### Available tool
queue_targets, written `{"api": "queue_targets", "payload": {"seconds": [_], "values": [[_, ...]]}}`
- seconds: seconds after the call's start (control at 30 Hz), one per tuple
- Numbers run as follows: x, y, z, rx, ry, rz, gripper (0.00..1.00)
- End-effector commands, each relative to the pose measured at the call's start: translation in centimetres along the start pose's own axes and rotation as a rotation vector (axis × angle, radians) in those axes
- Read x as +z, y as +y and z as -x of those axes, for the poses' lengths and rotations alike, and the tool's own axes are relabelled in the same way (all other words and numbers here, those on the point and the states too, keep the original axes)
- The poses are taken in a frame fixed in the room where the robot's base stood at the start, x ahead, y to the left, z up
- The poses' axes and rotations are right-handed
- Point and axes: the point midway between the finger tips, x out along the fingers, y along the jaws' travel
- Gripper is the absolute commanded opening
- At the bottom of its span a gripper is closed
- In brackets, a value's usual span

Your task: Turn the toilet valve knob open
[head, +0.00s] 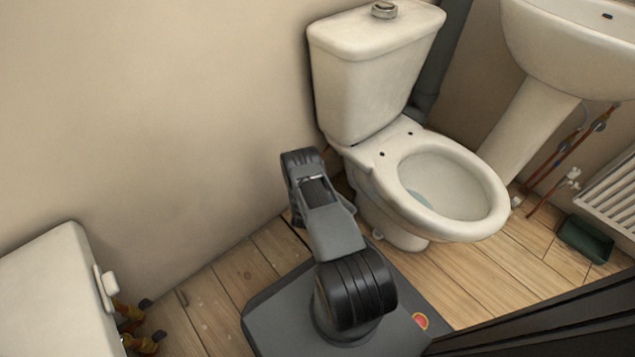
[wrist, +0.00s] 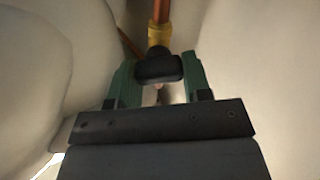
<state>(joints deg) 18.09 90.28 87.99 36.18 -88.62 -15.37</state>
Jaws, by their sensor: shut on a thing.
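In the wrist view, the black valve knob (wrist: 158,67) sits below a brass fitting (wrist: 159,34) on a copper pipe (wrist: 161,10). My gripper (wrist: 160,80) has its green fingers on either side of the knob and is shut on it. In the head view, my arm reaches down to the left of the white toilet (head: 372,85), between it and the wall. There the knob and my gripper's fingertips are hidden behind my arm and the toilet.
The toilet's pale body (wrist: 35,80) is close on the left in the wrist view, and a pale wall (wrist: 260,70) is on the right. In the head view, a washbasin (head: 575,45) and radiator (head: 610,195) stand right. A white cabinet (head: 50,295) with brass valves is at lower left.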

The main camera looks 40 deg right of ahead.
Motion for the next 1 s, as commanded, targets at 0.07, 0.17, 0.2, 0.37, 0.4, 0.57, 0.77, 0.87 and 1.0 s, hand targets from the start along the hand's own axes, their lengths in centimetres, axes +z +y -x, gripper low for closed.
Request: {"api": "queue_targets", "payload": {"seconds": [0.07, 0.17, 0.2, 0.37, 0.4, 0.57, 0.77, 0.87, 1.0], "values": [[0.04, -0.04, 0.04, 0.000, -0.001, 0.057, 0.21], [0.05, -0.10, 0.04, 0.000, -0.001, 0.147, 0.21], [0.05, -0.12, 0.04, 0.000, -0.001, 0.185, 0.21], [0.08, -0.23, 0.05, 0.000, -0.001, 0.338, 0.21], [0.09, -0.25, 0.05, 0.000, -0.001, 0.377, 0.21], [0.13, -0.35, 0.05, 0.000, -0.001, 0.528, 0.21], [0.21, -0.45, 0.04, 0.000, -0.001, 0.718, 0.21], [0.25, -0.50, 0.04, 0.000, -0.001, 0.812, 0.21], [0.33, -0.55, 0.05, 0.000, -0.001, 0.940, 0.21]]}}
